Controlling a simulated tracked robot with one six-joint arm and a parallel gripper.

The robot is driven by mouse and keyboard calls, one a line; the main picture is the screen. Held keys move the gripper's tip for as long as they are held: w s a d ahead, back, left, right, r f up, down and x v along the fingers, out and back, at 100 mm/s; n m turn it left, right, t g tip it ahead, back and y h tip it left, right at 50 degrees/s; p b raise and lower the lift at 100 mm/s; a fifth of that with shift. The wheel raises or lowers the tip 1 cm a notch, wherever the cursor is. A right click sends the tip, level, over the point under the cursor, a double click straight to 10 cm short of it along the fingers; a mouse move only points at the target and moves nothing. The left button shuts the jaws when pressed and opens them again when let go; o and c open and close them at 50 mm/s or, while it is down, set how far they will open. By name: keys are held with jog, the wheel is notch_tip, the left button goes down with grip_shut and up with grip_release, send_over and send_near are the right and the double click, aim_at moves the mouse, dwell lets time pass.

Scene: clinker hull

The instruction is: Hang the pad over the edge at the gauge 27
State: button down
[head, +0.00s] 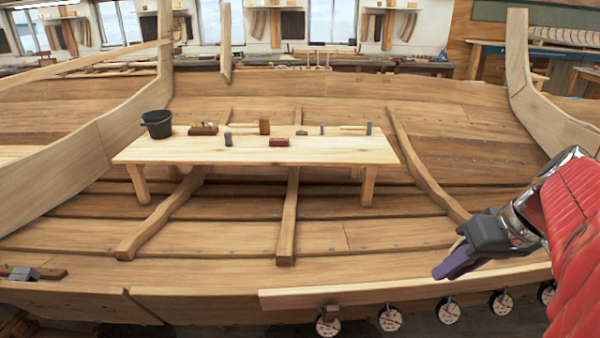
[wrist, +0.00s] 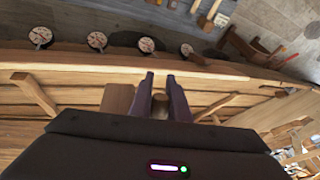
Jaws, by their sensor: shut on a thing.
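My gripper (head: 455,268) is at the right in the head view, above the near plank edge (head: 400,287). Its purple fingers also show in the wrist view (wrist: 161,85). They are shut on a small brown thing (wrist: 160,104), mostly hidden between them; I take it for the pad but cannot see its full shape. Several round white gauges (head: 390,319) hang in a row below the edge, and they also show in the wrist view (wrist: 97,41). Their numbers are too small to read, so I cannot tell which is 27.
A wooden bench (head: 255,151) inside the hull carries a black bucket (head: 157,124), a red block (head: 279,142) and several tools. Curved ribs (head: 288,215) cross the planking. A grey clamp-like thing (head: 24,273) lies at far left.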

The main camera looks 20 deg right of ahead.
jog(key=w+f, duration=0.2)
jog(key=f, duration=0.7)
jog(key=w+d+f, duration=0.1)
jog(key=w+f, duration=0.2)
jog(key=f, duration=0.6)
dwell(1.2)
jog(key=shift+f, duration=0.15)
dwell(0.4)
jog(key=c, duration=1.6)
grip_release()
jog(key=v, duration=1.3)
jog(key=shift+s+r, duration=0.2)
jog(key=shift+r, duration=0.1)
